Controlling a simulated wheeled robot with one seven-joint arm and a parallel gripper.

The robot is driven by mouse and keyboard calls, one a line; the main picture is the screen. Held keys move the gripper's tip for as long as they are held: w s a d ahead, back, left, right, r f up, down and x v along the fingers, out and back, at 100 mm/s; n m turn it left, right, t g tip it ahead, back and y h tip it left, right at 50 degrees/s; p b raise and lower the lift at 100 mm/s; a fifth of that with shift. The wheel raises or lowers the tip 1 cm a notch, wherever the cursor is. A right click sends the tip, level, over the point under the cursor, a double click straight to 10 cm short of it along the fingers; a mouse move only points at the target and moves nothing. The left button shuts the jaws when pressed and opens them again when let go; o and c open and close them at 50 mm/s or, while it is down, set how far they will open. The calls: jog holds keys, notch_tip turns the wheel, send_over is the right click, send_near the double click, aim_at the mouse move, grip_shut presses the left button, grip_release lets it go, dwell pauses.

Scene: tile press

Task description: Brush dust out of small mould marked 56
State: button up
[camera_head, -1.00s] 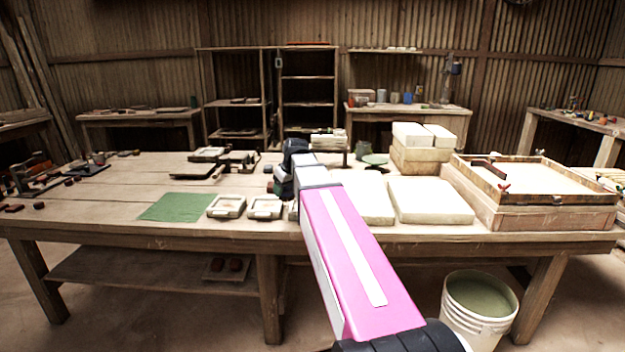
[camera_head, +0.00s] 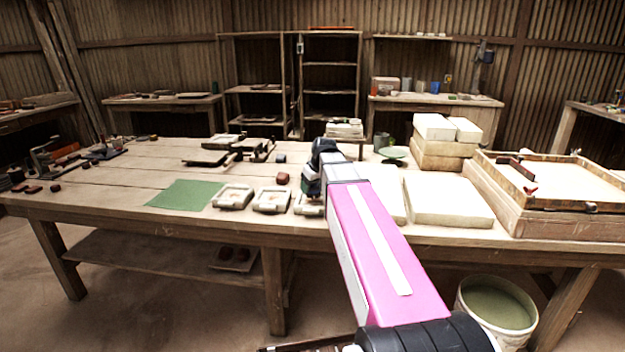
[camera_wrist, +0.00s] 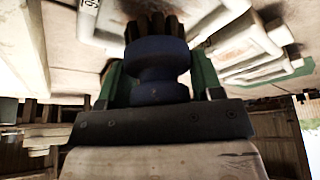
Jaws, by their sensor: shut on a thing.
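In the head view, three small pale moulds stand in a row near the table's front edge: a left one (camera_head: 232,197), a middle one (camera_head: 271,201) and a right one (camera_head: 307,207), partly hidden by my arm. No number is legible on them there. My gripper (camera_wrist: 158,80) is shut on a brush with a dark blue handle (camera_wrist: 160,60) and brown bristles (camera_wrist: 155,25). In the wrist view the bristles are beside a pale mould (camera_wrist: 115,32) with a dark-marked label, only partly seen. I cannot tell whether they touch it.
A green mat (camera_head: 185,194) lies left of the moulds. Large pale slabs (camera_head: 447,203) and a wooden frame (camera_head: 555,222) fill the table's right side. A bucket (camera_head: 495,305) stands on the floor in front.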

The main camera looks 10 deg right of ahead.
jog(key=shift+f, duration=1.3)
dwell(0.7)
jog(key=shift+w+d, duration=0.1)
jog(key=shift+w+d+r, duration=0.1)
jog(key=shift+w+d, duration=0.05)
jog(key=shift+d, duration=0.2)
jog(key=shift+w+d, duration=0.1)
jog(key=shift+d, duration=0.1)
jog(key=shift+w+d, duration=0.2)
jog(key=shift+d, duration=0.2)
jog(key=shift+a, duration=0.15)
jog(key=shift+w+a, duration=0.25)
jog(key=shift+a, duration=0.4)
